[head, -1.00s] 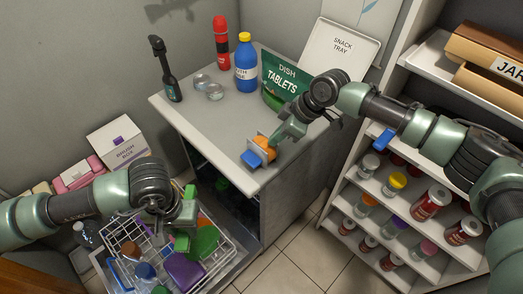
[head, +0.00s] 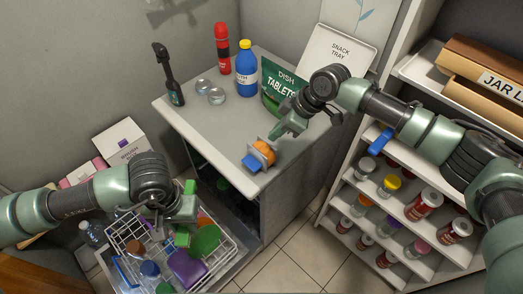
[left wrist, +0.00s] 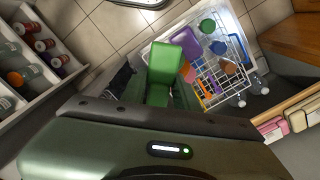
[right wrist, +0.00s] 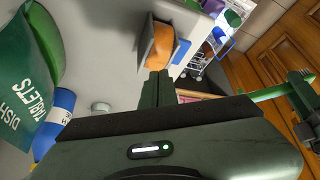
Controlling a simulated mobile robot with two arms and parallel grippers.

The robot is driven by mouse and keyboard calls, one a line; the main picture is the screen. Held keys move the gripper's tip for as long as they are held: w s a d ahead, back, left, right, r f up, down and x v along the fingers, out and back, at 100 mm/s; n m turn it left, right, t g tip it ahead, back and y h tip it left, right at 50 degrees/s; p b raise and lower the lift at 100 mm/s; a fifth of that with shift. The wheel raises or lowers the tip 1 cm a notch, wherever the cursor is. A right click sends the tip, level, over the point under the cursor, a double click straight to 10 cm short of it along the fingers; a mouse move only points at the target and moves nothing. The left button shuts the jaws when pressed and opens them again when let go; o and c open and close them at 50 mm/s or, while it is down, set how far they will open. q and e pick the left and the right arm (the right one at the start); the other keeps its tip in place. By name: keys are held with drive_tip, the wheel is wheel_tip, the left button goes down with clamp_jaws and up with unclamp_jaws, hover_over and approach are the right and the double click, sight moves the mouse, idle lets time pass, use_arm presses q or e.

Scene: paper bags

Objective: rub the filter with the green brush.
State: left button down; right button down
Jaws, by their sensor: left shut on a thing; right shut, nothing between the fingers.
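The green brush (head: 183,239) is in my left gripper (head: 187,212), which is shut on it above the dishwasher rack. Its green block fills the middle of the left wrist view (left wrist: 166,68). The brush is apart from the filter.
A loaded wire rack (head: 215,262) is below left. Jar shelves (head: 400,215) stand at right.

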use_arm(q)
drive_tip(key=shift+r, duration=0.45)
use_arm(e)
drive_tip(key=shift+r, duration=0.45)
